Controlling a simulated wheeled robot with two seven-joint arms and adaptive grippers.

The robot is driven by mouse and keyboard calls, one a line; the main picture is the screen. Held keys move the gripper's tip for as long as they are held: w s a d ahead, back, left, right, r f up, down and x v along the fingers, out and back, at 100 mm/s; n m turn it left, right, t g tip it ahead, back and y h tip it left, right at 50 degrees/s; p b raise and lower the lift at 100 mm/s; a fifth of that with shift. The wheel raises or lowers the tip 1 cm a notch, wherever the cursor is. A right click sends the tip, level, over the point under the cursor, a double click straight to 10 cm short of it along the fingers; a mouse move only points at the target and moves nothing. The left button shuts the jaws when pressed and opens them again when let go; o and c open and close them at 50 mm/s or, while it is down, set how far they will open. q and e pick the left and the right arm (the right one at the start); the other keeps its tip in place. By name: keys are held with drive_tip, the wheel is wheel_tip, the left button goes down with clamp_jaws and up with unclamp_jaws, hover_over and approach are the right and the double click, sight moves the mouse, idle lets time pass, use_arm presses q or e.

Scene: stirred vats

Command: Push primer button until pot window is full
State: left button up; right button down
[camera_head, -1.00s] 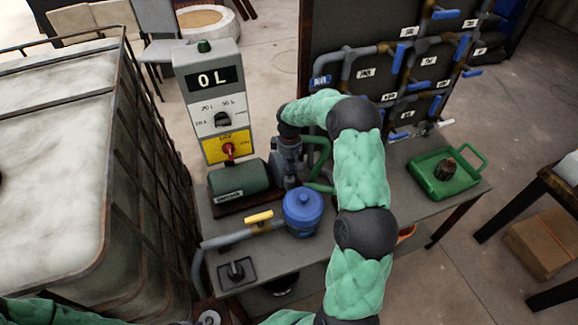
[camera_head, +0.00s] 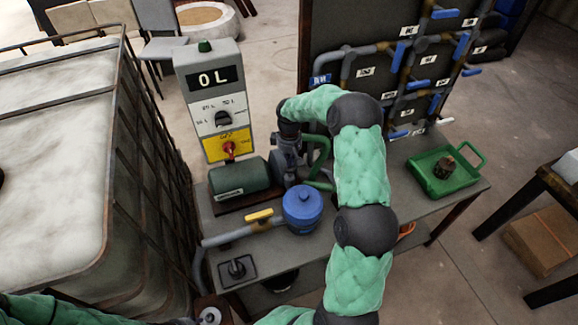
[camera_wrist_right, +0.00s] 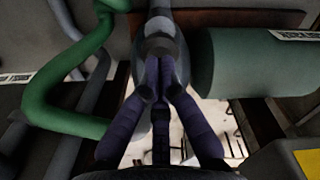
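The pump (camera_head: 286,160) is a grey body at the end of a green motor (camera_head: 240,178) on the bench. My right arm reaches over the bench from the lower right, and its wrist is bent down over the pump. In the right wrist view, my right gripper's dark fingers (camera_wrist_right: 160,98) converge at the grey pump body (camera_wrist_right: 160,45), with the tips drawn together; contact is unclear. The motor is to their right (camera_wrist_right: 245,62). I cannot make out the primer button or the pot window.
A control box (camera_head: 212,95) with a "0 L" display stands behind the motor. A blue lidded pot (camera_head: 302,208) and a yellow-handled valve (camera_head: 259,216) are in front. A caged tank (camera_head: 55,150) fills the left. A green tray (camera_head: 447,178) is at right.

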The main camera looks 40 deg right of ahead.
drive_tip(key=shift+f+b, duration=0.9)
drive_tip(key=shift+f, duration=0.85)
drive_tip(key=shift+r+p, duration=1.2)
drive_tip(key=shift+r, duration=0.7)
drive_tip(key=shift+f, duration=0.15)
drive_tip(key=shift+f+b, duration=1.05)
drive_tip(key=shift+f, duration=0.7)
drive_tip(key=shift+r, duration=0.1)
drive_tip(key=shift+r+p, duration=1.5)
drive_tip(key=shift+r, duration=0.75)
